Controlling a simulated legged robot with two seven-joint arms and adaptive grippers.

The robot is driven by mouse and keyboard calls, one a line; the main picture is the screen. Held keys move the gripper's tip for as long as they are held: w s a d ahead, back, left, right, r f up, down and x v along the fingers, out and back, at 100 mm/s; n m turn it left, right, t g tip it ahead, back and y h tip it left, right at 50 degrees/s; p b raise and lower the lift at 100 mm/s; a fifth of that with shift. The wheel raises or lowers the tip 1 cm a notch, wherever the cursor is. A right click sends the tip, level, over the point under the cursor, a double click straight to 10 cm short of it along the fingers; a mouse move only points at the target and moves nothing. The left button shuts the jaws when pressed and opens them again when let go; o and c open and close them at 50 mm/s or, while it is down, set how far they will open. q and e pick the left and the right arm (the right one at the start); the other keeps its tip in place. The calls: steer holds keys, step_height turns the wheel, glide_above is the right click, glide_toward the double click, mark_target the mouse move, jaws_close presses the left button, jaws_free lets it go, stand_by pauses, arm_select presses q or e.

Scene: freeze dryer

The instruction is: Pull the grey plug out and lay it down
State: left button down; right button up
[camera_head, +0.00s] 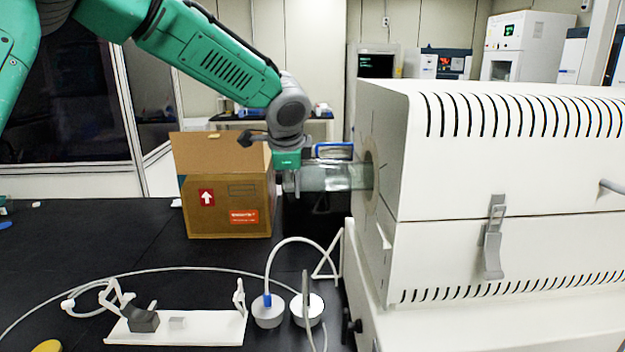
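A clear glass tube (340,177) sticks out to the left from the round opening in the side of the white furnace (440,165). My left gripper (291,186) is at the tube's free left end, pointing down, with its fingers at or just in front of the end. The fingers are small and partly merge with the dark background, so I cannot tell whether they are open or shut on something. I cannot make out a grey plug for certain; the tube's end is partly hidden by the gripper. My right gripper is not in view.
A cardboard box (225,195) stands behind and left of the gripper. On the black table lie a white stand (210,328) with a dark grey block (143,320), two round metal flanges (268,312) and a white hose. The table's left side is mostly clear.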

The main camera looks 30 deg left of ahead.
arm_select(q)
steer(key=shift+s+a+f, duration=0.15)
steer(key=shift+a+f, duration=0.05)
steer(key=shift+a, duration=0.35)
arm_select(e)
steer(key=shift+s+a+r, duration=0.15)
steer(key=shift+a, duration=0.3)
arm_select(q)
steer(key=shift+s+a, duration=0.1)
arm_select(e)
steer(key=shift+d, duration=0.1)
arm_select(q)
steer(key=shift+s+a, duration=0.3)
steer(key=shift+s, duration=0.05)
steer(key=s+a, duration=0.6)
steer(key=s, duration=0.4)
steer(key=shift+s, duration=0.25)
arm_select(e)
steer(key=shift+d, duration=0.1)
arm_select(q)
steer(key=shift+a+r, duration=0.1)
